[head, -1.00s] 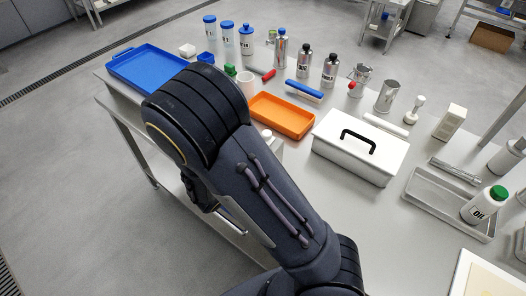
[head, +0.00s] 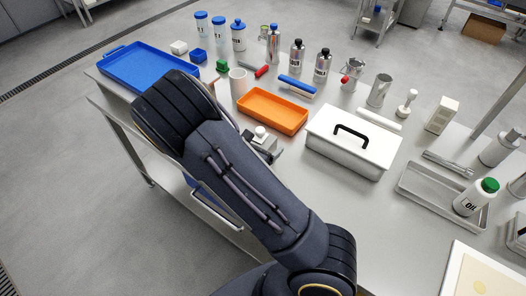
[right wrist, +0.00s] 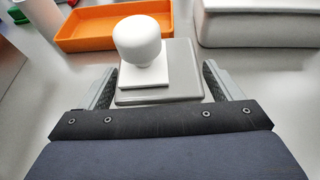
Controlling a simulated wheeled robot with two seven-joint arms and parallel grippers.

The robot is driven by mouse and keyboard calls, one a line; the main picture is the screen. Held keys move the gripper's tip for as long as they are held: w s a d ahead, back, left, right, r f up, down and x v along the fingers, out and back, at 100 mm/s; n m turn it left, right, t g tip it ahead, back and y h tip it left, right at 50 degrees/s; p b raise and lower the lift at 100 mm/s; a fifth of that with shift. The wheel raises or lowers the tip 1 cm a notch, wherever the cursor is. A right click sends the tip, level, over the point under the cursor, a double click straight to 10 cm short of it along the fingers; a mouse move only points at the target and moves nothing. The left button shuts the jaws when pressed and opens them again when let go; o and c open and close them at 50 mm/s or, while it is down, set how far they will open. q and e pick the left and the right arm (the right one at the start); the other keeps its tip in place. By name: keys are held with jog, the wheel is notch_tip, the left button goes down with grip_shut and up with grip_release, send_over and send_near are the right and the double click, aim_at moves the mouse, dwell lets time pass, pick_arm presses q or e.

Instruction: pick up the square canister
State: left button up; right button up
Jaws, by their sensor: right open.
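The square canister (right wrist: 185,65) has a grey square body and a white lid (right wrist: 143,50) with a round knob. In the right wrist view it stands between the two fingers of my right gripper (right wrist: 162,88), which is open. I cannot tell whether the fingers touch its sides. In the head view the knob and top of the canister (head: 261,133) show just in front of the orange tray, and my forearm hides much of the right gripper (head: 263,150). My left gripper is not in view.
An orange tray (head: 272,111) lies just behind the canister, and a white box with a black handle (head: 345,154) stands to its right. The table's edge runs beneath my arm.

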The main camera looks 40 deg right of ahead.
jog(key=c, duration=1.3)
jog(key=shift+r, duration=0.1)
